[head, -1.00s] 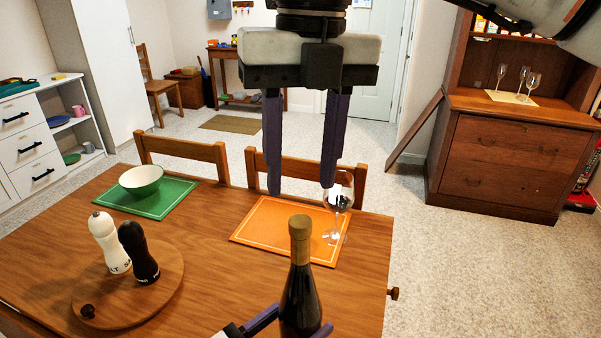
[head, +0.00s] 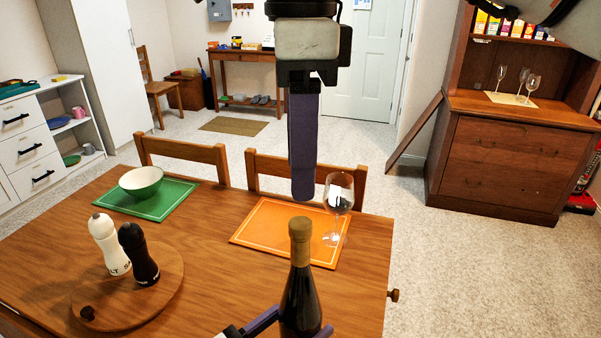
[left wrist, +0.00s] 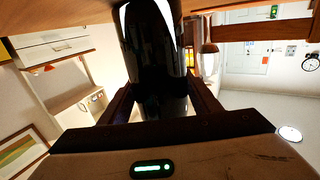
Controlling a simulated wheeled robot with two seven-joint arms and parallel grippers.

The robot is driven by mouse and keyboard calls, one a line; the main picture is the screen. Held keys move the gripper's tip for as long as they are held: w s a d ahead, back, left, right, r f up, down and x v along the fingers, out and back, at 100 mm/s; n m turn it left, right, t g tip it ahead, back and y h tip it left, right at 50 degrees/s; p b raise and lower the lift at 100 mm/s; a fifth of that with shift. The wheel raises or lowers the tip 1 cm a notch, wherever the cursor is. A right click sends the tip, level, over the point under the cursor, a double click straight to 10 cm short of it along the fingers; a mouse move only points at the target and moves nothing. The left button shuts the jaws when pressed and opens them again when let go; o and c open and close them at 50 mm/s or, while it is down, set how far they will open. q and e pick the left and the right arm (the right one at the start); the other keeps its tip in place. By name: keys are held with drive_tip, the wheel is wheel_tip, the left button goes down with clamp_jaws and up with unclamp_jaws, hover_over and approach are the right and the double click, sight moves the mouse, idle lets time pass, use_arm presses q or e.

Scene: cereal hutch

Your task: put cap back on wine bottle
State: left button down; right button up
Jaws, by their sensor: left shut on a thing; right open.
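The dark wine bottle (head: 300,300) stands upright at the table's near edge, with a tan neck. My left gripper (head: 298,330) is shut around the bottle's body. In the left wrist view the dark bottle (left wrist: 155,60) lies between its fingers. My right gripper (head: 303,196) points down, fingertips just above the bottle's top in the picture. It is open and seen edge-on, one finger hiding the other, with nothing visible in it.
A wine glass (head: 338,200) stands on the orange placemat (head: 270,225) behind the bottle. A round wooden board (head: 165,290) holds white (head: 108,245) and black (head: 138,255) mills, with a small dark round thing (head: 87,312) near its edge. A green bowl (head: 141,182) sits farther back.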

sight(300, 223)
drive_tip(key=shift+f, duration=4.05)
clamp_jaws()
drive_tip(key=shift+o, duration=0.7)
unclamp_jaws()
drive_tip(key=shift+r, duration=0.1)
